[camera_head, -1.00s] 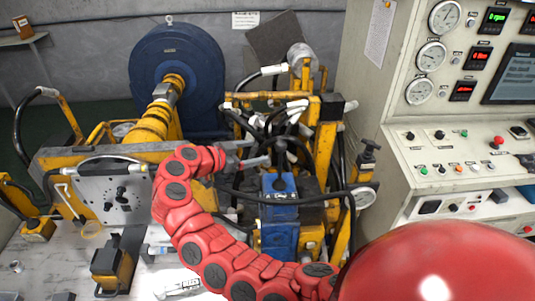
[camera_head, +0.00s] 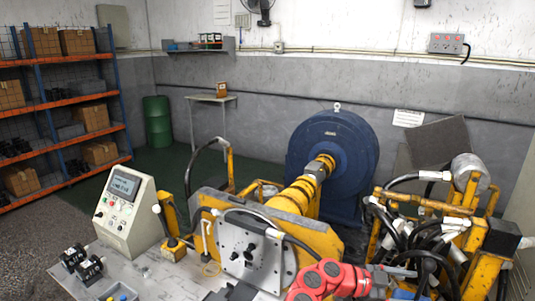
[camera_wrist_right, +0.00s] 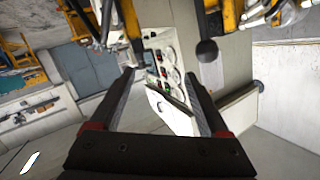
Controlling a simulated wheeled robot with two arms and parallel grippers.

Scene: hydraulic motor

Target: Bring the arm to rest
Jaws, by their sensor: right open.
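My right arm (camera_head: 330,279) is red and shows at the bottom of the head view, to the right of centre. Its right gripper (camera_head: 405,280) points right, close to the yellow frame with hoses (camera_head: 470,240), with no clear contact visible. In the right wrist view, the right gripper (camera_wrist_right: 160,72) has its two dark fingers wide apart, with nothing held between them. Beyond the fingers is the control cabinet (camera_wrist_right: 165,58) with gauges, seen tilted. My left gripper is not in view.
A blue round motor housing (camera_head: 333,160) with a yellow shaft stands behind the arm. A grey plate (camera_head: 245,255) and a control box (camera_head: 125,212) are on the bench to the left. Shelves (camera_head: 60,95) and a green barrel (camera_head: 157,120) stand farther back.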

